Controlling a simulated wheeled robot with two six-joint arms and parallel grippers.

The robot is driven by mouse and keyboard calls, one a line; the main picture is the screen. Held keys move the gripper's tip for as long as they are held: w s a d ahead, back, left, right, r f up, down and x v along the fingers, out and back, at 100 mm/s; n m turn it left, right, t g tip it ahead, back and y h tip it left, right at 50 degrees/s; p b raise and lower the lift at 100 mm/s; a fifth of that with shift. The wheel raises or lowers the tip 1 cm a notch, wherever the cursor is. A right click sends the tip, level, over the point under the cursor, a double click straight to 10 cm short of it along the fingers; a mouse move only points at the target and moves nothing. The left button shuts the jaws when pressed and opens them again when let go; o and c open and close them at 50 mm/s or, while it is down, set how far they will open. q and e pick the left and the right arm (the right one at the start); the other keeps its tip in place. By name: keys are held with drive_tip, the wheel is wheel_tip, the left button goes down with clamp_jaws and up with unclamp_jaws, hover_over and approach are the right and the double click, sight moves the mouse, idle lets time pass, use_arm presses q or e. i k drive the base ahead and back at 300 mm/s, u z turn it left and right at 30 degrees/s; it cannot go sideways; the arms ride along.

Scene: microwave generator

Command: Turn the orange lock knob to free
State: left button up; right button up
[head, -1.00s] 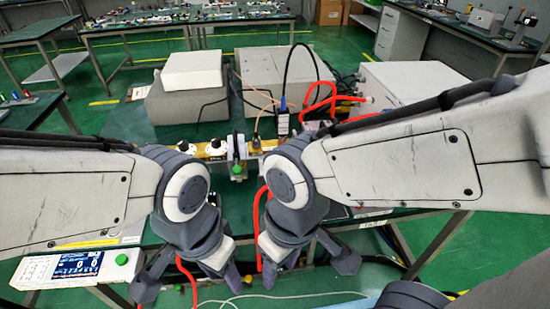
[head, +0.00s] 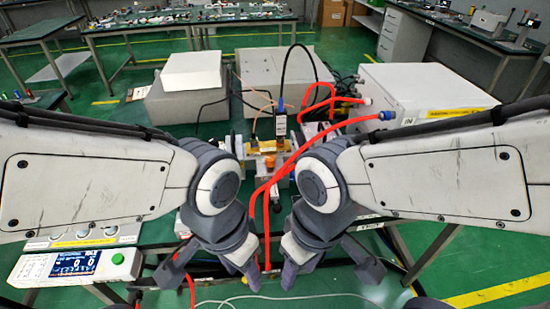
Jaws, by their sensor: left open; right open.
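A small orange part (head: 269,162), which looks like the lock knob, sits on the bench fixture between my two arms. It is too small to tell which way it is turned. My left gripper (head: 208,274) hangs low in front of the bench with its fingers spread and empty. My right gripper (head: 330,274) hangs beside it, also spread and empty. Both grippers are nearer to the camera than the knob and apart from it. My forearms hide parts of the bench on both sides.
Red hoses (head: 268,205) run from the white cabinet (head: 425,85) down past the knob between my grippers. Grey boxes (head: 188,97) stand behind the fixture. A display panel with a green button (head: 118,259) is at lower left.

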sight(270, 160)
drive_tip(key=z, duration=1.2)
drive_tip(key=i, duration=0.45)
drive_tip(key=u, duration=1.95)
